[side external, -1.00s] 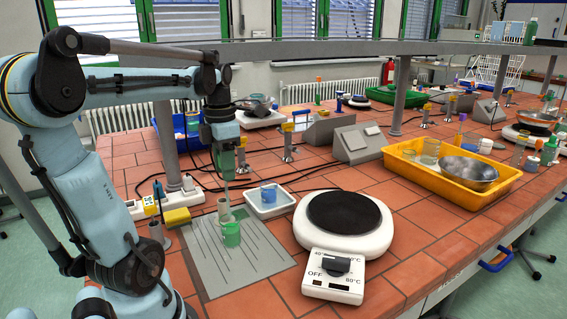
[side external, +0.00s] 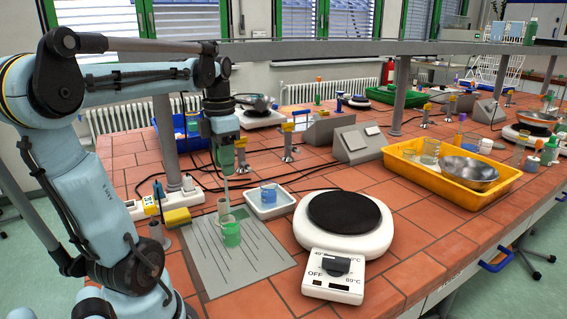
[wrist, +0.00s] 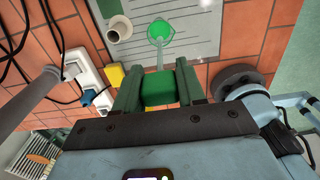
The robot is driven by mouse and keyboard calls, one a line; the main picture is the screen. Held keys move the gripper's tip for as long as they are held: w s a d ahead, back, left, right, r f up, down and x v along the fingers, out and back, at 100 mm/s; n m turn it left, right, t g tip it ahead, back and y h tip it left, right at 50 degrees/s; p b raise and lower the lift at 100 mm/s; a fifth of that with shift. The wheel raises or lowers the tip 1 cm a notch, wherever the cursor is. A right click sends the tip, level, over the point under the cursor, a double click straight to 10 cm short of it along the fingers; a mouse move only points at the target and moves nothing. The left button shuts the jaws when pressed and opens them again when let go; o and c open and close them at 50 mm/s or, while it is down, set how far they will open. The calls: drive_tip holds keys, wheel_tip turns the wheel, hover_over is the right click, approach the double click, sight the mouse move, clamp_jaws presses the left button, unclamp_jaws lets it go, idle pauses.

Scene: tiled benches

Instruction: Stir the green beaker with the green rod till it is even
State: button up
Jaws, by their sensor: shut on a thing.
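The green beaker (side external: 231,234) stands upright on a grey mat (side external: 250,268). In the wrist view its round green top (wrist: 160,28) shows at the upper middle. My gripper (side external: 227,166) is above it, pointing down, shut on the green rod's block-shaped handle (wrist: 157,91). The pale rod (side external: 225,188) hangs down from the fingers, and its lower end reaches into the beaker's mouth. The tip is hidden inside. I cannot tell from here whether the contents are even.
A small cup (wrist: 119,28) stands close beside the beaker. A hotplate (side external: 345,226) stands to the right. A power strip (side external: 200,195) and cables lie at the left.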

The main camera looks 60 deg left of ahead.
drive_tip(key=shift+r, duration=0.1)
drive_tip(key=shift+r, duration=2.4)
drive_tip(key=shift+w+d+f+m, duration=0.1)
drive_tip(key=shift+w+d+m, duration=0.15)
drive_tip(key=shift+m, duration=0.25)
drive_tip(key=w+d+f+m, duration=0.2)
drive_tip(key=d+m, duration=0.5)
drive_tip(key=m, duration=0.4)
drive_tip(key=w+d+f+m, duration=0.2)
drive_tip(key=w+d+m, duration=0.3)
drive_tip(key=m, duration=0.7)
drive_tip(key=w+d+f+m, duration=0.3)
drive_tip(key=d+m, duration=0.5)
drive_tip(key=m, duration=0.4)
drive_tip(key=shift+w+d, duration=0.3)
drive_tip(key=shift+w, duration=0.05)
drive_tip(key=shift+a, duration=0.15)
